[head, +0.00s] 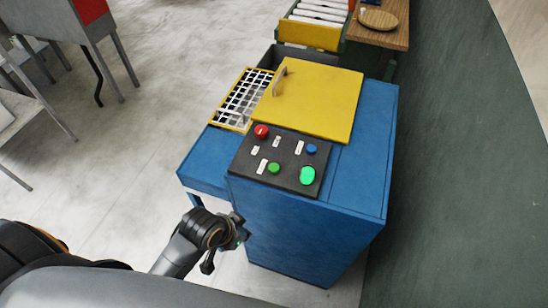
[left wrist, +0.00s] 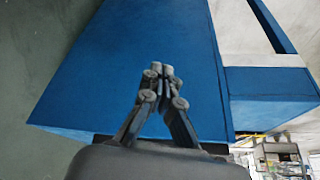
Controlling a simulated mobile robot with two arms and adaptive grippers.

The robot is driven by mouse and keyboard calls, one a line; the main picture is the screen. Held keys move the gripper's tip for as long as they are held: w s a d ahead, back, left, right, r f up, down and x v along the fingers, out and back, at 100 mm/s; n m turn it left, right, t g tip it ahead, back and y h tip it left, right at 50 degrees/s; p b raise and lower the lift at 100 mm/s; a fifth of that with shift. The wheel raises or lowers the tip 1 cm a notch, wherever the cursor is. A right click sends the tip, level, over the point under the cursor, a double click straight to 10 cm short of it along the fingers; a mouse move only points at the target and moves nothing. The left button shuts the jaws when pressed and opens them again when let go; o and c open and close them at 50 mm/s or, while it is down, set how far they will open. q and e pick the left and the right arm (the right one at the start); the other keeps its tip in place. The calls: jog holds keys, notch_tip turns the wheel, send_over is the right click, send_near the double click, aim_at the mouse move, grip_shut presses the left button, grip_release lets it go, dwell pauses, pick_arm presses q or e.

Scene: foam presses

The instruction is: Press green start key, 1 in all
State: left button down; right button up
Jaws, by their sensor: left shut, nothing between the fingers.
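The black control panel (head: 285,177) lies on top of the blue machine (head: 310,230), in the head view. I cannot read which is labelled start. My left gripper (head: 240,230) is low beside the machine's front, below the panel and apart from the keys. In the left wrist view its fingers (left wrist: 163,72) are shut and empty, against a backdrop of the blue machine side. My right gripper is not in view.
A red button (head: 261,131) and a blue button (head: 311,148) share the panel with small white labels. A yellow lid (head: 308,98) with a handle and a yellow-framed grid (head: 244,98) stand behind it. Open grey floor (head: 130,150) lies to the left.

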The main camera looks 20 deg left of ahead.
pick_arm(q)
jog(key=w+d+r+m+h+p, duration=0.1)
jog(key=w+d+r+m+h, duration=0.2)
jog(key=r, duration=0.5)
notch_tip(320, 180, up, 11)
jog(key=m+t+h, duration=0.1)
jog(key=m+h, duration=0.2)
jog(key=m, duration=0.9)
send_over(271, 168)
jog(key=shift+r+p, duration=0.15)
jog(key=shift+p, duration=0.3)
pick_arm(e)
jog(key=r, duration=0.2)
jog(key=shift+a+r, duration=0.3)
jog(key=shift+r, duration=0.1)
pick_arm(q)
notch_tip(271, 168, down, 7)
jog(key=b, duration=0.6)
jog(key=shift+f, duration=0.2)
jog(key=shift+f+b, duration=0.55)
jog(key=shift+f, duration=0.2)
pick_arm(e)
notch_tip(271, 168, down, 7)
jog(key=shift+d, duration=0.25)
